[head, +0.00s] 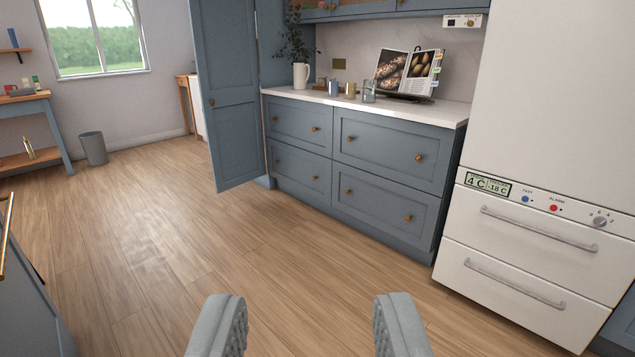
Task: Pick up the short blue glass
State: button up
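Several small items stand in a row on the white counter (425,108), far ahead of me. Among them are a small opaque-looking blue item (334,88), a gold-brown one (350,91) and a see-through bluish glass (369,92). They are too small to tell for certain which one is the short blue glass. My gripper (311,318) is at the bottom of the view, with its two grey fingers wide apart. It is open and empty over the wooden floor, well short of the counter.
A white jug with a plant (300,76) and an open book on a stand (408,72) flank the small items. A tall blue door (229,100) stands open left of the drawers. A white fridge (540,220) is at right. The floor (190,240) between is clear.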

aim_at(332, 86)
jog(key=i, duration=2.35)
jog(key=i+z, duration=0.1)
jog(key=i, duration=0.5)
jog(key=i+j, duration=0.1)
jog(key=i, duration=0.55)
jog(key=i+j+z, duration=0.15)
jog(key=i, duration=0.45)
jog(key=i+j+z, duration=0.1)
jog(key=i, duration=0.55)
